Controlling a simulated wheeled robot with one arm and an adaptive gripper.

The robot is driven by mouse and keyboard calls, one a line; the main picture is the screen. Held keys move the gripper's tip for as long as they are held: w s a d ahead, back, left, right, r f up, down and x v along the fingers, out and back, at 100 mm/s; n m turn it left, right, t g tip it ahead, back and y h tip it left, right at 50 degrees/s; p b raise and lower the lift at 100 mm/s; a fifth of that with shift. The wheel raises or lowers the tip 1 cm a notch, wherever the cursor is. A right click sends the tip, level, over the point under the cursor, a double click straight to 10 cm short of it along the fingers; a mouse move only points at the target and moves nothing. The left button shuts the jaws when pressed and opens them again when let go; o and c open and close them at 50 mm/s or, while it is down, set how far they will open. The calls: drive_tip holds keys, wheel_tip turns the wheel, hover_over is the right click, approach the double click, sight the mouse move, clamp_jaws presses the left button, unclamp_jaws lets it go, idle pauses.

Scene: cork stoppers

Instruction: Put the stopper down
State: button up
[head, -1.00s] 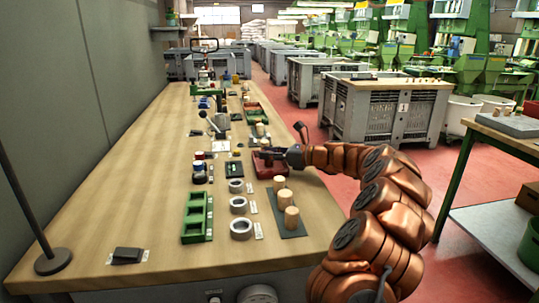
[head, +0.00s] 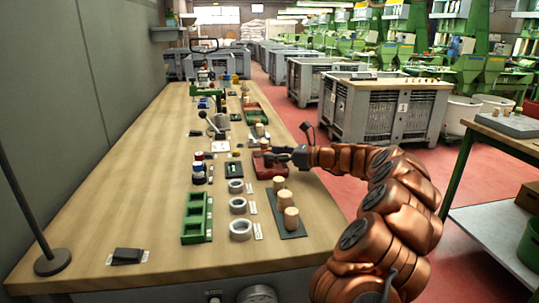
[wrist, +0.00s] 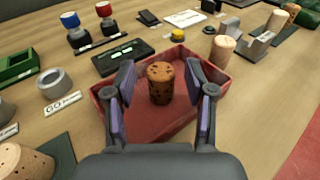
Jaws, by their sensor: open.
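A brown, dark-speckled cork stopper (wrist: 160,84) stands upright inside a shallow red tray (wrist: 165,130) in the wrist view. My gripper (wrist: 160,76) is open, with one finger on each side of the stopper and a visible gap on both sides. The fingers reach over the tray. In the head view the red tray (head: 266,173) lies near the right edge of the bench, and my gripper (head: 281,156) is at its right side. The stopper is too small to make out clearly there.
Pale corks (head: 287,210) stand on a dark mat in front of the tray. Grey rings (head: 240,229) and a green tray (head: 196,222) are to the left. In the wrist view, a pale cork (wrist: 222,50) stands just behind the tray. The bench's left side is largely clear.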

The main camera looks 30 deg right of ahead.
drive_tip(key=v, duration=1)
drive_tip(key=shift+p, duration=0.4)
